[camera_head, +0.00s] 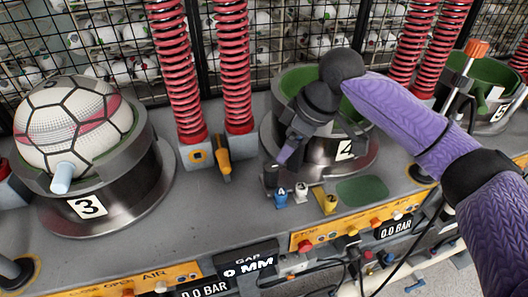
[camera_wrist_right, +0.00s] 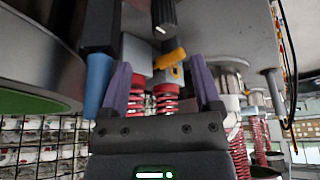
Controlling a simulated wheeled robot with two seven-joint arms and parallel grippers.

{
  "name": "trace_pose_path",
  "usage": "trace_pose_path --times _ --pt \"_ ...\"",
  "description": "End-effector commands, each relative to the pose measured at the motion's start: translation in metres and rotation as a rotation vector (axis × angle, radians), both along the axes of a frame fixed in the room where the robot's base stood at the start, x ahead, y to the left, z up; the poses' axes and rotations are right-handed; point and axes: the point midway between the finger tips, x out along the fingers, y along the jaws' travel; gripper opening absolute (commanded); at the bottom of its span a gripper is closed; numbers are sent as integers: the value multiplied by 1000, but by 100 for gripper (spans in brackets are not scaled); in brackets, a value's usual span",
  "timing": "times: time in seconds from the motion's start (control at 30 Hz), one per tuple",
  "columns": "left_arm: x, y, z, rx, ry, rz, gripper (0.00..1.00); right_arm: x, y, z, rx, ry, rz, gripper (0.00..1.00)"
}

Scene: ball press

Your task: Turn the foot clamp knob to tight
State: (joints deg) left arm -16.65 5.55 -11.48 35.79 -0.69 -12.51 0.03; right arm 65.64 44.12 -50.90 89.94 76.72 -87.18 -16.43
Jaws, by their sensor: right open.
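An orange-yellow knob with a handle (camera_head: 223,160) stands at the foot of the pair of red springs, left of station 4. I take it as the foot clamp knob, though no label shows. It also shows in the right wrist view (camera_wrist_right: 169,60), between and beyond the fingers. My right gripper (camera_head: 281,160) points down in front of the station 4 cup, to the right of the knob and apart from it. Its purple fingers (camera_wrist_right: 160,68) are open with nothing gripped. My left gripper is not in view.
The station 4 cup (camera_head: 362,165) is close behind my right gripper. Station 3 (camera_head: 130,205) holds a ball (camera_head: 72,125). The grey deck (camera_head: 205,215) in front of the knob is clear.

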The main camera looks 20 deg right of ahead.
Motion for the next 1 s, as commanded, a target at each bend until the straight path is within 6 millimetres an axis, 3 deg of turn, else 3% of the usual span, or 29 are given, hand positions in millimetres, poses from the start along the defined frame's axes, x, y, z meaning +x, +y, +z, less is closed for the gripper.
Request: trace_pose_path --times 0.2,0.4,0.77,1.0 --pt "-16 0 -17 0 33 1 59 10 14 -47 -1 4 1 81" --pt "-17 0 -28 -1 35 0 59 19 27 -82 0 3 1 81" --pt "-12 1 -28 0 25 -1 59 21 30 -90 -2 -1 1 81" --pt "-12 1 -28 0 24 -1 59 21 30 -89 -2 -1 1 30"
